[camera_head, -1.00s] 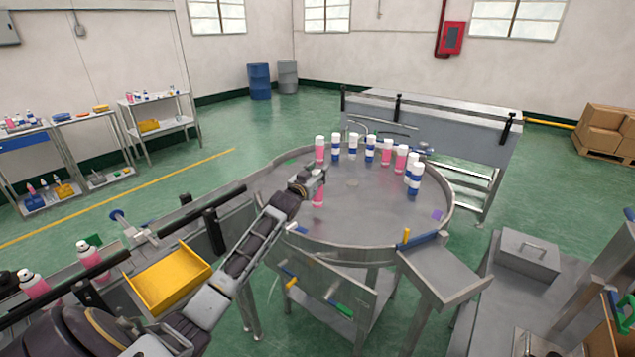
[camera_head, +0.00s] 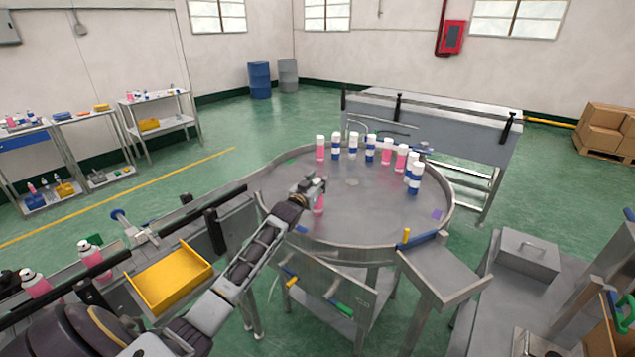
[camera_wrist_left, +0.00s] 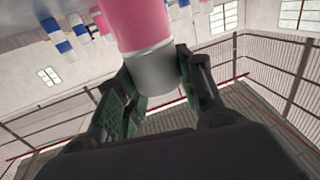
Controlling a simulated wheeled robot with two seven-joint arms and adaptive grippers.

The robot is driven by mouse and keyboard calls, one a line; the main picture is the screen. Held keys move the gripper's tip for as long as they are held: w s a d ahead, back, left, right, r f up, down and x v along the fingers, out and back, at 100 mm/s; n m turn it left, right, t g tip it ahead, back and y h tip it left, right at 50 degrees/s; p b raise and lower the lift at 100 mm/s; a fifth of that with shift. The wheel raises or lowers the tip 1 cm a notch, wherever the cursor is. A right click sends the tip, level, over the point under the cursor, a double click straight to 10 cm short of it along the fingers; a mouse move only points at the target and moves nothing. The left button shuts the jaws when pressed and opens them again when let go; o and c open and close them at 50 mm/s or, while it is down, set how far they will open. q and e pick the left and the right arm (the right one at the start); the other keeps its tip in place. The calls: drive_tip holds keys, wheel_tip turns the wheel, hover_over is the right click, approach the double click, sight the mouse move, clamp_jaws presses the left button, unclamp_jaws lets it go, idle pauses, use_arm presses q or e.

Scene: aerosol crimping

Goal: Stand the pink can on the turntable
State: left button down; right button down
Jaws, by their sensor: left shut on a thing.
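The pink can (camera_head: 319,204) is in my left gripper (camera_head: 315,188), over the near left part of the round grey turntable (camera_head: 350,215). In the left wrist view the pink can (camera_wrist_left: 135,22) shows a pink body and a grey-white end, with the dark fingers on both sides of that end. The gripper is shut on it. The can looks close to upright in the head view. I cannot tell whether its base touches the turntable. The gripper hides its upper part. My right gripper is not in view.
Several pink-and-white and blue-and-white cans (camera_head: 370,150) stand along the turntable's far side and right. The turntable's middle and front are clear. A yellow tray (camera_head: 170,278) lies at the left, near more pink cans (camera_head: 35,284). A chute (camera_head: 442,270) adjoins the front right.

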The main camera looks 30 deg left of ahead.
use_arm(q)
drive_tip(key=shift+f, duration=0.1)
drive_tip(key=c, duration=0.9)
unclamp_jaws()
drive_tip(key=shift+s+d+b, duration=0.2)
drive_tip(key=shift+s+b, duration=0.05)
drive_tip(key=shift+s, duration=1.75)
drive_tip(key=shift+s+d+b, duration=0.2)
drive_tip(key=shift+s+d, duration=0.05)
drive_tip(key=shift+s, duration=1.7)
drive_tip(key=shift+s+d+b, duration=0.2)
drive_tip(key=shift+s+b, duration=0.05)
drive_tip(key=shift+s, duration=1.75)
